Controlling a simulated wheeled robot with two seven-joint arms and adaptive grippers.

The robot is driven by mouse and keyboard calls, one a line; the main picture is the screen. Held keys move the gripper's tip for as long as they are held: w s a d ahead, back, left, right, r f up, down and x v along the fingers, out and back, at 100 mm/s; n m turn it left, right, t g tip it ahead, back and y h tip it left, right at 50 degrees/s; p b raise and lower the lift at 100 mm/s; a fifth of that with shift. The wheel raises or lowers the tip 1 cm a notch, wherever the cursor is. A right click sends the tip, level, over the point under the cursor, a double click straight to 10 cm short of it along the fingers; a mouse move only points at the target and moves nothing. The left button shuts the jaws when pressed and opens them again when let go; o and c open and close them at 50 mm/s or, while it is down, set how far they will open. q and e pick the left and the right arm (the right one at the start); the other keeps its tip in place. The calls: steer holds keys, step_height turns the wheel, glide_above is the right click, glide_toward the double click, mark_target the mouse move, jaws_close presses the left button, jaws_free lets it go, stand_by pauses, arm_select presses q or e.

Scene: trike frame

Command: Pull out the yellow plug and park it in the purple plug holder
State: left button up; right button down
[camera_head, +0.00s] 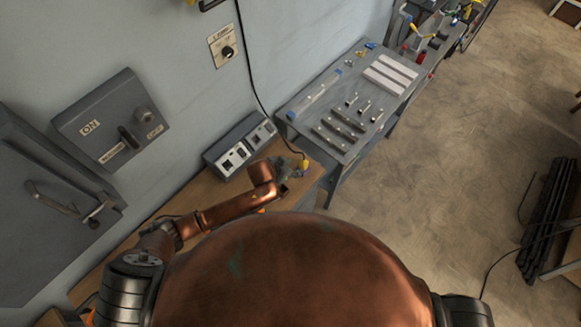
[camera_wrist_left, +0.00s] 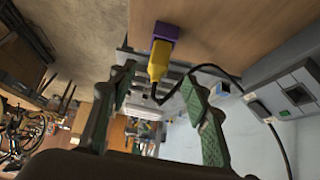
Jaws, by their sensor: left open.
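The yellow plug (camera_wrist_left: 159,60) sits with its end in the purple plug holder (camera_wrist_left: 165,34) on the wooden table in the left wrist view. A black cable trails from the plug. My left gripper (camera_wrist_left: 158,88) is open and empty, its green-padded fingers apart, with the plug seen between and just beyond their tips. In the head view the yellow plug (camera_head: 304,164) is small at the table's far end, close to my left gripper (camera_head: 291,170); the holder is mostly too small to make out there. My right gripper is not in view.
A grey socket box (camera_head: 240,145) stands on the wooden table (camera_head: 312,176) against the wall. The black cable (camera_head: 248,70) hangs down the wall beside it. A grey workbench (camera_head: 310,117) with bars and tools lies beyond the table.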

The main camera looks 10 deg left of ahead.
arm_select(q)
steer(key=shift+v, duration=1.2)
